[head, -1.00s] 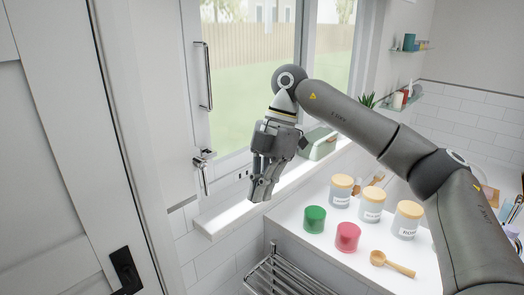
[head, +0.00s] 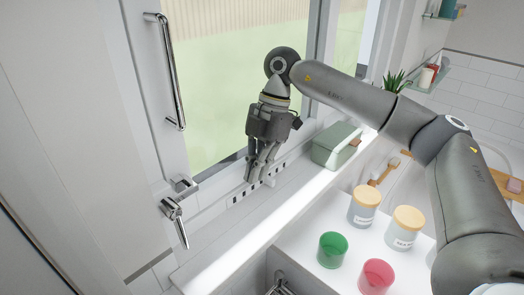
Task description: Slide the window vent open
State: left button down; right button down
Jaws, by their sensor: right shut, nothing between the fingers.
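The window vent (head: 236,198) is a narrow white strip with small dark slots, low on the window frame just above the sill. My right gripper (head: 258,181) points down at the vent, its fingers shut and empty. The fingertips overlap the middle of the strip in the head view and hide part of it. A small pale piece (head: 271,181) shows right beside the fingertips; I cannot tell whether they touch it. My left gripper is not in view.
A chrome window handle (head: 175,219) and a long chrome pull bar (head: 168,70) are at left. A green box (head: 335,146) stands on the white sill (head: 222,248), right of my gripper. Jars (head: 362,209) and green and pink cups (head: 332,249) stand on the lower counter.

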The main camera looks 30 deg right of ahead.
aim_at(269, 181)
jog(key=x, duration=0.2)
jog(key=d+p+x, duration=0.1)
jog(key=x, duration=0.1)
jog(key=shift+w+a+f+p, duration=0.1)
jog(key=shift+a+f+p, duration=0.05)
jog(key=shift+f+p, duration=0.2)
jog(key=shift+w+d+r+p, duration=0.1)
jog(key=shift+w+d+p, duration=0.15)
jog(key=shift+d, duration=0.25)
jog(key=shift+w+d+p, duration=0.15)
jog(key=shift+d+p, duration=0.05)
jog(key=shift+d, duration=0.25)
jog(key=shift+w+d+f, duration=0.2)
jog(key=shift+d, duration=0.45)
jog(key=shift+w+d, duration=0.2)
jog(key=shift+d, duration=0.3)
